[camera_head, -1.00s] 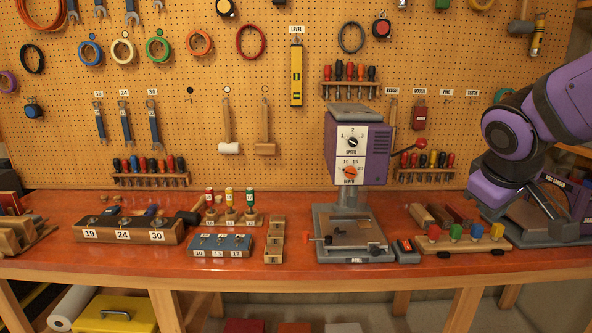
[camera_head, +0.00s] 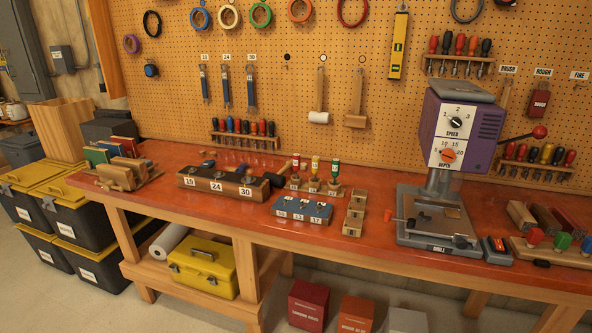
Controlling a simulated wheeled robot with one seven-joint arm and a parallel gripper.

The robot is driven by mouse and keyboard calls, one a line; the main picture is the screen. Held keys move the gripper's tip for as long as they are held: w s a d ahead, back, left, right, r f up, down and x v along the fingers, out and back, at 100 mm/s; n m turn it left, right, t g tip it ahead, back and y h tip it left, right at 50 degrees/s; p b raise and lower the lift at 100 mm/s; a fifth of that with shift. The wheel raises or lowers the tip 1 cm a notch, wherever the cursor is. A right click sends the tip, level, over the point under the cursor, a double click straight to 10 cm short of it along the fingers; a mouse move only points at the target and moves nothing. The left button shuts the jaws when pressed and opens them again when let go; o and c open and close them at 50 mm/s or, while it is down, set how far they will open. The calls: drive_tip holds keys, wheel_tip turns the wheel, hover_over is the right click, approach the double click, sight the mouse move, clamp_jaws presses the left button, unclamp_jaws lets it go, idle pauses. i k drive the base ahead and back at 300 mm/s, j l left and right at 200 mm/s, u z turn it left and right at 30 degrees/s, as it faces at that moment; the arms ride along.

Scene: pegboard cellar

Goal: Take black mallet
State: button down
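A dark mallet-like head (camera_head: 274,180), likely the black mallet, lies on the red-orange bench top (camera_head: 345,185). It is just behind the right end of the wooden block labelled 19, 24, 30 (camera_head: 215,186). A short stretch of wooden handle seems to run from it toward the back right; the rest is hidden or too small to tell. On the pegboard (camera_head: 290,100) hang a white-headed mallet (camera_head: 318,117) and a wooden mallet (camera_head: 356,118). The black-dot marker (camera_head: 287,57) to their left has no tool under it. My gripper is not in view.
Small red, yellow and green-topped tools (camera_head: 315,175) stand right of the dark head. A blue-grey block (camera_head: 302,208) is in front, and a drill press (camera_head: 455,150) stands to the right. A yellow toolbox (camera_head: 203,265) sits on the lower shelf; the front floor is partly clear.

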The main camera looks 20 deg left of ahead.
sight(279, 180)
drive_tip(key=i+j, duration=0.2)
drive_tip(key=j, duration=0.2)
drive_tip(key=i+j, duration=0.2)
drive_tip(key=j, duration=0.2)
drive_tip(key=i+j, duration=0.2)
drive_tip(key=j, duration=0.2)
drive_tip(key=i+j, duration=0.2)
drive_tip(key=j, duration=0.2)
drive_tip(key=i+j, duration=0.2)
drive_tip(key=j, duration=0.25)
drive_tip(key=i+j, duration=0.2)
drive_tip(key=j, duration=0.2)
drive_tip(key=i+j, duration=0.2)
drive_tip(key=j, duration=0.2)
drive_tip(key=i+j, duration=0.2)
drive_tip(key=j, duration=0.2)
